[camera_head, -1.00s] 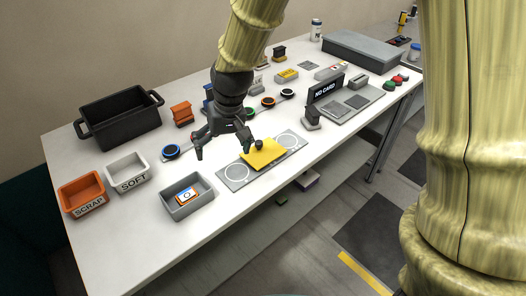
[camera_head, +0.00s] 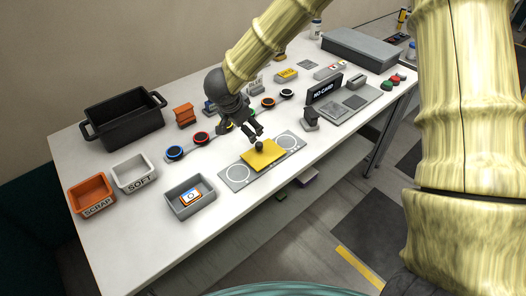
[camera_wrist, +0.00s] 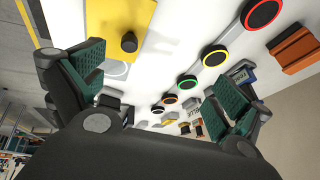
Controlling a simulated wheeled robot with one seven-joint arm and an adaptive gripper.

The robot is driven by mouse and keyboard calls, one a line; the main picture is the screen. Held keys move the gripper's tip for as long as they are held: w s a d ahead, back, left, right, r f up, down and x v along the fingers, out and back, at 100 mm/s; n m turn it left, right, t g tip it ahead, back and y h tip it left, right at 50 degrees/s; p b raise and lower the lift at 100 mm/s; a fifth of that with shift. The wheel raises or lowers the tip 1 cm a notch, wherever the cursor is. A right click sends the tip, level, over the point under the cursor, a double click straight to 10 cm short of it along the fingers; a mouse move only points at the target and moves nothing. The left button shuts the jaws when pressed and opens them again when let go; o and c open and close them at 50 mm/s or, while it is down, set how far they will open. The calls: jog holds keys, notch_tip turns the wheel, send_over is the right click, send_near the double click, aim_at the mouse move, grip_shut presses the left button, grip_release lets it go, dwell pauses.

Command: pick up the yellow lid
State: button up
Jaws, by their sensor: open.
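The yellow lid (camera_head: 262,155) is a flat yellow plate with a dark round knob (camera_head: 259,146) on top. It lies on a grey plate (camera_head: 236,174) with white circles, near the table's front edge. In the wrist view the lid (camera_wrist: 112,22) shows at the top left, its knob (camera_wrist: 129,42) facing the camera. My gripper (camera_head: 253,133) is open and empty, above and just behind the lid in the head view. In the wrist view my fingers (camera_wrist: 158,85) are spread wide, with the knob not between the fingertips.
Behind the lid is a row of round coloured-ring pieces (camera_head: 201,138). A grey bin (camera_head: 187,211) holding a card is at left, near white SOFT (camera_head: 133,186) and orange SCRAP (camera_head: 91,207) bins. The NO CARD device (camera_head: 325,88) stands to the right.

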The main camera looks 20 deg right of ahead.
aim_at(265, 152)
jog(key=s+d+m+g, duration=0.1)
jog(key=s+d+g, duration=0.1)
jog(key=s+g, duration=0.15)
jog(key=shift+t+h, duration=0.4)
jog(key=shift+t, duration=0.05)
jog(key=shift+s+p+x, duration=0.2)
jog(key=shift+p+x, duration=0.45)
jog(key=shift+x, duration=1.25)
jog(key=shift+s+p+x, duration=0.15)
jog(key=shift+p+x, duration=0.45)
jog(key=shift+x, duration=1.3)
jog(key=shift+s+p+x, duration=0.2)
jog(key=shift+p+x, duration=0.45)
jog(key=shift+x, duration=1.25)
jog(key=c, duration=1)
